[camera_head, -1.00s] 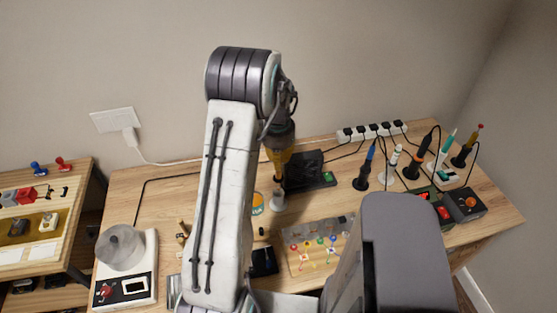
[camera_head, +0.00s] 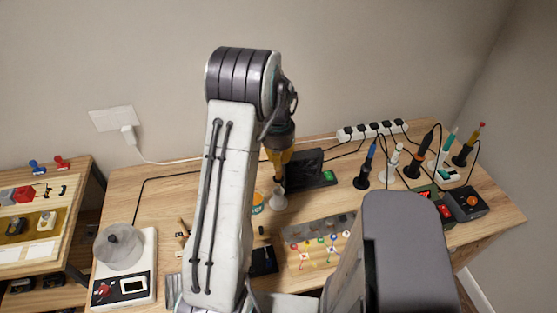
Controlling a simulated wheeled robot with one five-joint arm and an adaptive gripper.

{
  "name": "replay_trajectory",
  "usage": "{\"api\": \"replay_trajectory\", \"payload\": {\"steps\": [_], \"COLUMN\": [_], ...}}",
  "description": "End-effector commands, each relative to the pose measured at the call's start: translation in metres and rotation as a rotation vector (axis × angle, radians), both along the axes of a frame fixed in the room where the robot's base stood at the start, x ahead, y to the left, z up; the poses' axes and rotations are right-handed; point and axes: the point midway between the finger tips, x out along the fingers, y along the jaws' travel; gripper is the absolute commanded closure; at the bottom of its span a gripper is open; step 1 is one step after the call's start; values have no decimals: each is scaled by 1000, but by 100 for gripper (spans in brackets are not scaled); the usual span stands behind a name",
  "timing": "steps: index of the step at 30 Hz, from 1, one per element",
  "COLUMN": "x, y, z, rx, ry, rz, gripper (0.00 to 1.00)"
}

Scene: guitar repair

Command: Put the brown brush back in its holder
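My gripper (camera_head: 279,168) points down over the back middle of the workbench, its yellow fingers partly hidden by my arm. The fingers look close together, but I cannot tell whether they hold anything. A small pale cone-shaped stand (camera_head: 278,201) is on the bench just below the fingertips; whether it is the brush's holder is unclear. Small brown pieces (camera_head: 182,236) lie on the bench left of my arm; they are too small to identify as the brown brush. I cannot make out the brush with certainty.
A small tin (camera_head: 257,207) stands left of the pale stand, and a black box (camera_head: 306,168) is behind it. Several upright tools, including a blue one (camera_head: 368,163), stand to the right. A white device (camera_head: 127,284) is at left.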

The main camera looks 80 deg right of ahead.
Motion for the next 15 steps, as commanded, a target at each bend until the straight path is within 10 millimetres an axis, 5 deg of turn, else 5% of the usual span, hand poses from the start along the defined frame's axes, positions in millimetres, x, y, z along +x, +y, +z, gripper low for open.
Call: {"api": "replay_trajectory", "payload": {"steps": [15], "x": [0], "y": [0], "z": [-25], "rx": [0], "ry": [0], "rz": [0], "gripper": [100]}}
